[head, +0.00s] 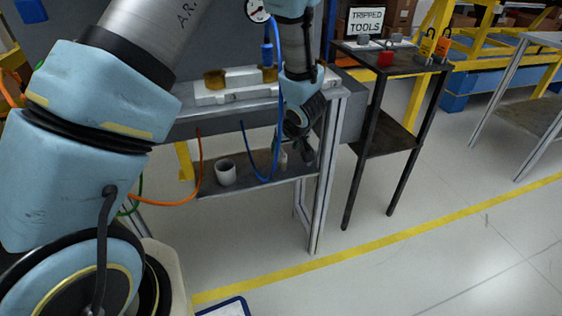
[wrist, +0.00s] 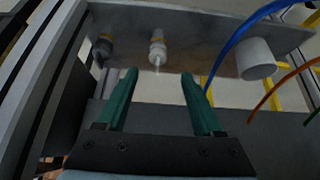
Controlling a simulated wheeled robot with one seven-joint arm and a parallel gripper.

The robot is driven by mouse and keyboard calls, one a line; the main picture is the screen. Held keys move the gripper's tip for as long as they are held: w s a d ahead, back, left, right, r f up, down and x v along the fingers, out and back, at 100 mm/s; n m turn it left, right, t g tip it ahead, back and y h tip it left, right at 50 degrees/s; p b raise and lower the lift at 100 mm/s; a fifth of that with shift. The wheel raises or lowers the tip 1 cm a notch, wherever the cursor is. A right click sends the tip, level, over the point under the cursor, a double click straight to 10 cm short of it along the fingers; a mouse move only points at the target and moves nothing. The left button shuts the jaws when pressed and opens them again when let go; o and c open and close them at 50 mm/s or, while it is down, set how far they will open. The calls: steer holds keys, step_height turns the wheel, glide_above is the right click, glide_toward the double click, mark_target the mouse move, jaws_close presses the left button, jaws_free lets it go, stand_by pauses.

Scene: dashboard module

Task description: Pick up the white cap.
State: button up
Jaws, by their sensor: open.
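A small white stepped piece (wrist: 157,49) with a narrow tip, which looks like the white cap, is on the lower shelf in the wrist view. In the head view, a pale bit beside my gripper (head: 283,158) may be the same piece, mostly hidden. My gripper (head: 307,155) is at the lower shelf, under the bench top. In the wrist view, its two green fingers (wrist: 159,77) are apart with nothing between them. The white piece lies beyond the fingertips, roughly in line with the gap, and apart from them.
A white cup (head: 226,173) stands on the lower shelf (head: 255,182); it also shows in the wrist view (wrist: 256,60). A dark cylinder (wrist: 104,46) is on the other side of the white piece. Blue (head: 244,140) and orange (head: 200,165) cables hang nearby. A bench leg (head: 322,190) stands close by.

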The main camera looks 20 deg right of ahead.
mark_target(283, 151)
steer(key=x, duration=0.3)
steer(key=b+x, duration=0.1)
steer(key=x, duration=0.2)
steer(key=shift+w+d+r, duration=0.1)
steer(key=shift+w+d, duration=0.15)
jaws_close()
steer(key=shift+r, duration=0.1)
